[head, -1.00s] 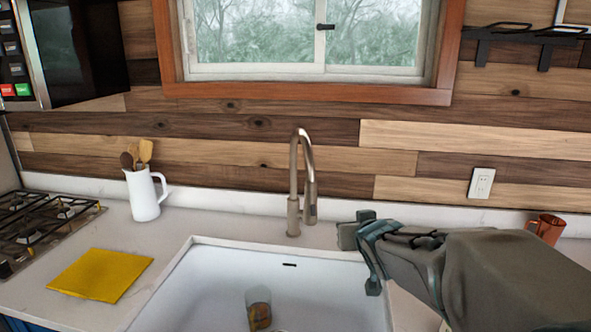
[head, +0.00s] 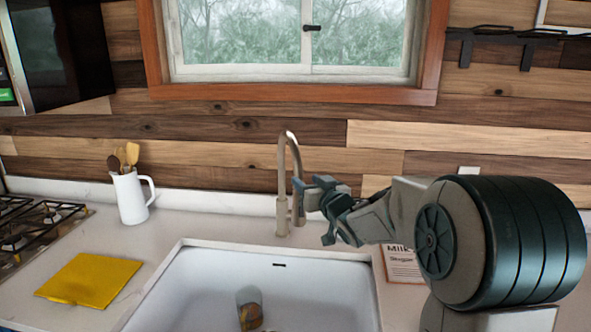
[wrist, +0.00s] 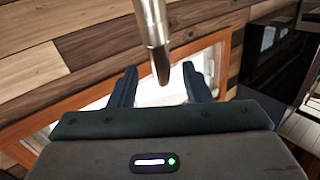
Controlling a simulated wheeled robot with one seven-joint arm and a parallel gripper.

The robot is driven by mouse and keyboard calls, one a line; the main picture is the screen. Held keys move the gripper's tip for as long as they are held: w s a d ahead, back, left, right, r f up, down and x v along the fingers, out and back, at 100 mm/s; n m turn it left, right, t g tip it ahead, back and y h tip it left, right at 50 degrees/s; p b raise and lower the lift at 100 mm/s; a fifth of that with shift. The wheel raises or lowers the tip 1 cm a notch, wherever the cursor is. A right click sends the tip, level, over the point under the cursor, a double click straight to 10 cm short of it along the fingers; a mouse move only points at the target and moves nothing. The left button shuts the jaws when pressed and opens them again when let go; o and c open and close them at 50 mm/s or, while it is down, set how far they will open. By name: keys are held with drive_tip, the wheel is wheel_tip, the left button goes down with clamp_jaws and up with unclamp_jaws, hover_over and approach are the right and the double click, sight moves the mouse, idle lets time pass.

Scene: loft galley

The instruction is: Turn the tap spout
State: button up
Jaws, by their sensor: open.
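The tap (head: 283,180) is a brushed metal gooseneck standing behind the sink, its spout arching up and its end hanging on the right side. My gripper (head: 308,192) is beside the hanging spout end, at its right. In the wrist view my gripper (wrist: 160,88) is open, and the metal spout (wrist: 153,30) comes down from the top with its dark end between the two fingers as seen there. I cannot tell whether either finger touches it.
The white sink (head: 190,275) holds a glass (head: 249,308). A white jug (head: 131,198) with wooden utensils and a yellow cloth (head: 88,280) are at the left, near the stove (head: 25,230). A printed card (head: 400,265) lies partly behind my arm. The window (head: 295,45) is behind the tap.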

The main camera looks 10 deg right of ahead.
sight(296, 172)
drive_tip(key=p+x, duration=0.2)
drive_tip(key=x, duration=0.5)
drive_tip(key=shift+w+a, duration=0.15)
drive_tip(key=shift+w, duration=0.25)
clamp_jaws()
